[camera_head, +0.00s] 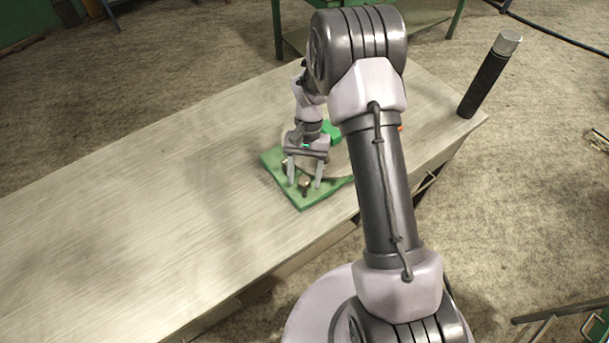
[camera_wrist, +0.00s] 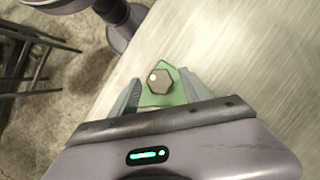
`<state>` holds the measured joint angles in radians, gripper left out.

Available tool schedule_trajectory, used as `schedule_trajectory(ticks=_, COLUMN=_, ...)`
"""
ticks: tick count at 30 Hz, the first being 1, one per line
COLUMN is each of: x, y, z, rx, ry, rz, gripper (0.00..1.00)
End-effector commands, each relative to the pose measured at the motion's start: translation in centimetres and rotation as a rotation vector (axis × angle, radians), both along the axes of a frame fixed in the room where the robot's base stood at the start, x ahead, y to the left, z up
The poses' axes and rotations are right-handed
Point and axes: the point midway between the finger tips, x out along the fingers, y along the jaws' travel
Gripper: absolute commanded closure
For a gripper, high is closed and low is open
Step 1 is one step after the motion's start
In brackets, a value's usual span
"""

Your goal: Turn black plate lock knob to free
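A green base plate (camera_head: 300,200) lies on the table near its front edge, with a grey round disc (camera_head: 335,165) on it, partly hidden by my arm. A small brownish-grey knob (camera_head: 305,182) stands at the plate's near corner. In the wrist view the knob (camera_wrist: 159,81) has a faceted top and sits over the green plate (camera_wrist: 170,98). No black plate can be made out. My gripper (camera_head: 305,185) points down above the plate, its two fingers apart, one on each side of the knob. In the wrist view my gripper (camera_wrist: 161,79) shows gaps between fingers and knob.
A black cylinder with a silver top (camera_head: 488,75) stands at the table's right corner. A bright green part (camera_head: 331,131) shows behind my wrist.

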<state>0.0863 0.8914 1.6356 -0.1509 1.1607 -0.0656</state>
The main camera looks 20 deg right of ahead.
Motion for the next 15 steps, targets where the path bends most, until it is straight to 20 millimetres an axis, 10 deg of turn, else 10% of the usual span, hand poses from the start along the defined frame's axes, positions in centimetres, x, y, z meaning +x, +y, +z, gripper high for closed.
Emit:
schedule_trajectory(ticks=8, x=0.2, y=-0.1, z=0.6, rx=0.000, ry=0.000, rz=-0.001, gripper=0.45)
schedule_trajectory(ticks=15, x=2.5, y=-1.2, z=6.8, rx=0.000, ry=-0.004, rz=-0.002, gripper=0.45)
